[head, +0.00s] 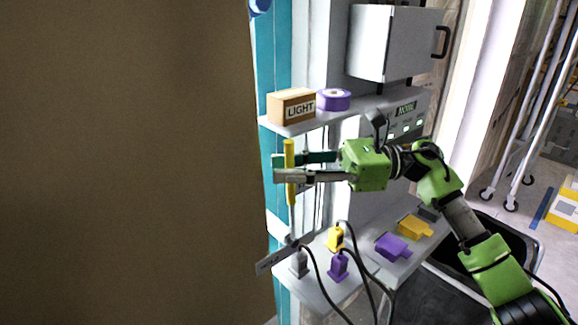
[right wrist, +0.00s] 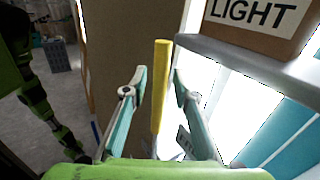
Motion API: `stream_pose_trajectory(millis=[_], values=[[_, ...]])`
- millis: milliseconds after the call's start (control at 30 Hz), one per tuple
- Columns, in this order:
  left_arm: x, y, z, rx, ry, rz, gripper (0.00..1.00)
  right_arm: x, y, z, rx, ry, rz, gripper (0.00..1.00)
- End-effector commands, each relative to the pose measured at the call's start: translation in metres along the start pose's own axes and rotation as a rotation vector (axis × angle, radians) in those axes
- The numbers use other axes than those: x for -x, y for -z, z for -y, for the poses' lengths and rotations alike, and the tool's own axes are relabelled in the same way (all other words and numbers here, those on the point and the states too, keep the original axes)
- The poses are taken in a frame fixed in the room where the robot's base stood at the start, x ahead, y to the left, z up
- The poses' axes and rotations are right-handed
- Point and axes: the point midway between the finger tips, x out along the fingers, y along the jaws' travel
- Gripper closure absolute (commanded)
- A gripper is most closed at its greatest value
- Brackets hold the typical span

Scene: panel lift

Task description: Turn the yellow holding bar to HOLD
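The yellow holding bar (head: 290,185) stands upright above a grey plate (head: 283,254) with small lettering that I cannot read. It also stands upright in the right wrist view (right wrist: 161,85). My right gripper (head: 281,167) reaches in from the right, its fingers level across the bar's middle. The bar is between the fingers, one in front of it and one behind. In the right wrist view the fingers (right wrist: 160,72) are apart, with a narrow gap on each side of the bar. My left gripper is out of view.
A large brown panel (head: 130,160) fills the left, close beside the bar. A shelf (head: 350,117) above the gripper carries a LIGHT box (head: 291,106) and a purple roll (head: 333,99). Yellow and purple (head: 338,266) plugs with black cables stand on the lower shelf.

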Motion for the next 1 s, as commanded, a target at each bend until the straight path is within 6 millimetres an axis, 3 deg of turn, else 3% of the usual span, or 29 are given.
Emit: stream_pose_trajectory(millis=[33, 100, 467, 1000], values=[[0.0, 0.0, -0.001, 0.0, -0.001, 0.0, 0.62, 0.0, 0.0, 0.0, 0.0, 0.0, 0.0, 0.89], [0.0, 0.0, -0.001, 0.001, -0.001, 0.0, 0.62, 0.0, 0.0, 0.0, 0.0, 0.0, 0.0, 1.0], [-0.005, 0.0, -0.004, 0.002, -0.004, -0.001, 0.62, -0.005, 0.002, -0.003, 0.019, 0.0, -0.028, 1.0], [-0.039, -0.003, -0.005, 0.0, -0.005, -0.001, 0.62, -0.058, 0.019, -0.04, 0.222, -0.01, -0.325, 1.0]])
